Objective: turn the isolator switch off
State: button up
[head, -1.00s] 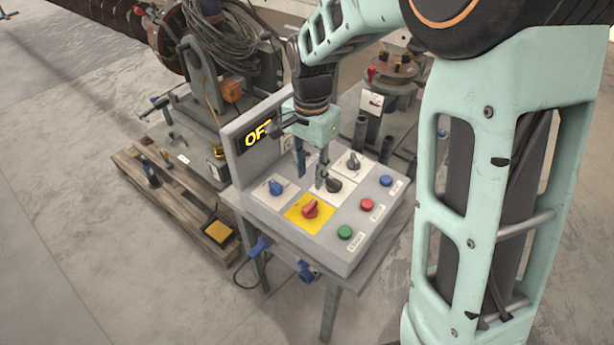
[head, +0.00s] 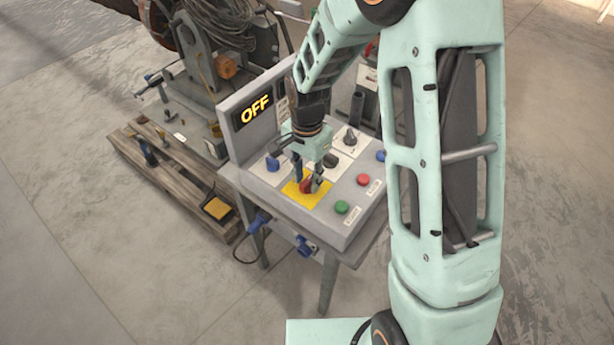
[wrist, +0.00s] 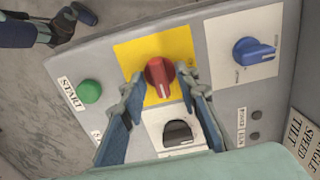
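The isolator switch is a red rotary knob (wrist: 160,76) on a yellow plate (wrist: 125,52) in the wrist view. In the head view the red knob (head: 306,187) and its yellow plate (head: 297,200) are partly hidden by the fingers. My gripper (wrist: 164,92) is open, with one finger on each side of the red knob. A gap shows between each finger and the knob in the wrist view. In the head view my gripper (head: 307,183) points down at the yellow plate.
A blue knob (wrist: 253,51) stands beside the yellow plate, and a black knob (wrist: 178,132) is on a white plate near the gripper. A green START button (wrist: 89,91) and a red button (head: 363,180) also stick up. A wooden pallet (head: 165,188) lies left of the stand.

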grip_shut()
jog(key=shift+n, duration=0.4)
jog(key=n+b, duration=0.1)
jog(key=n, duration=0.1)
jog(key=shift+f+n+b, duration=0.1)
jog(key=shift+n+b, duration=0.2)
jog(key=shift+n, duration=0.1)
jog(key=n, duration=0.3)
jog(key=shift+n+b, duration=0.4)
jog(key=n, duration=1)
jog(key=shift+n, duration=0.4)
